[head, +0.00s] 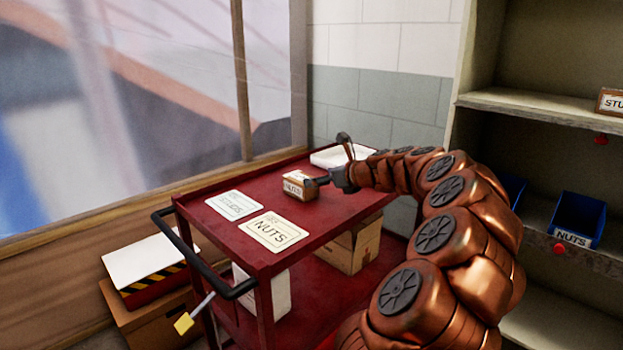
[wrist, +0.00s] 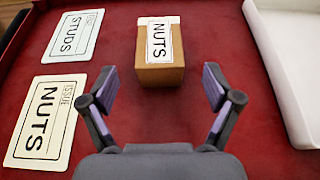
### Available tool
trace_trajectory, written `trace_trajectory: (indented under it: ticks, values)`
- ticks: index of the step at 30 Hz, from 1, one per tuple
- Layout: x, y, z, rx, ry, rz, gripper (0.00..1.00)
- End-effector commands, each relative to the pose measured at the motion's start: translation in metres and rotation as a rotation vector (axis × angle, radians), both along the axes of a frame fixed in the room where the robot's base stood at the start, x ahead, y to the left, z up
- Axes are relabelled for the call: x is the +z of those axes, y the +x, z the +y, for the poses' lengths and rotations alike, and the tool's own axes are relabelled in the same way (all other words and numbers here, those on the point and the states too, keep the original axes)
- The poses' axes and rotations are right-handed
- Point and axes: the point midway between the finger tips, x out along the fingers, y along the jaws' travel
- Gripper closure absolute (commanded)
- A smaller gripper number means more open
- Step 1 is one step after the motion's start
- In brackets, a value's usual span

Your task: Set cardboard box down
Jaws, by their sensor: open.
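The small cardboard box (head: 299,186) with a NUTS label sits on the red top of the cart (head: 335,205). In the wrist view the box (wrist: 160,75) rests upright on the red surface, ahead of my gripper and roughly centred between its fingers. My gripper (wrist: 160,88) is open, with one finger on each side and a gap to the box on both sides. In the head view my gripper (head: 328,180) is at the right side of the box, and its fingers are partly hidden.
A NUTS card (head: 273,232) and a STUDS card (head: 234,205) lie on the cart top left of the box. A white tray (head: 338,156) is at its back. Shelves with a blue NUTS bin (head: 578,220) stand right. Boxes (head: 150,265) sit on the left.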

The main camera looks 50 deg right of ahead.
Motion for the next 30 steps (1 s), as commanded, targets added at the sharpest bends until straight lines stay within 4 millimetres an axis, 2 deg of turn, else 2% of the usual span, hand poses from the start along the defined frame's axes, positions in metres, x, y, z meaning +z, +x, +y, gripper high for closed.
trace_trajectory:
  ticks: [1, 6, 12, 18, 30]
  values:
    - [0.007, -0.011, 0.000, -0.002, -0.001, -0.002, 0.11]
    - [0.017, -0.038, 0.001, -0.001, 0.001, -0.001, 0.11]
    - [0.025, -0.059, 0.001, -0.002, 0.000, -0.001, 0.11]
    - [0.028, -0.066, 0.002, -0.001, 0.000, -0.001, 0.11]
    - [0.027, -0.066, 0.002, 0.000, 0.000, 0.000, 0.11]
